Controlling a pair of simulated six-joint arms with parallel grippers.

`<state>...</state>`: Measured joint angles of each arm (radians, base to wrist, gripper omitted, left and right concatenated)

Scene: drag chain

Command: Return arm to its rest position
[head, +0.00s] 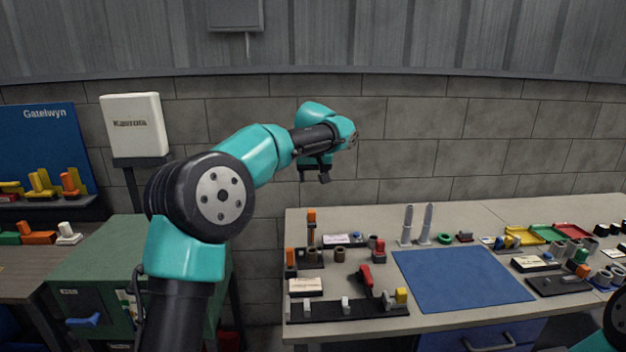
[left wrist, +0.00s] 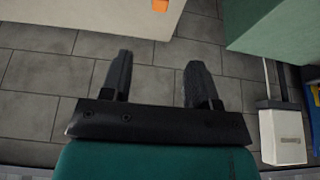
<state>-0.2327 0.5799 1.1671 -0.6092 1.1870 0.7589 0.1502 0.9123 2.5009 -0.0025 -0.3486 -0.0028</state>
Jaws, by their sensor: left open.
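My left arm comes in from the lower left of the head view and is raised, with its elbow high and its forearm stretched toward the middle. My left gripper (head: 314,179) hangs above the far left end of the workbench, clear of its surface. In the left wrist view its two dark fingers (left wrist: 160,85) stand apart, with nothing between them but grey floor tiles. Of my right arm, only a dark and teal part shows at the lower right corner of the head view. My right gripper is out of view.
The workbench (head: 350,222) carries a blue mat (head: 460,278), a red-handled tool (head: 366,277), two grey upright pieces and several small parts. Coloured trays (head: 548,233) stand at its right. A green cabinet (head: 95,250) stands left, with a gap between it and the bench.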

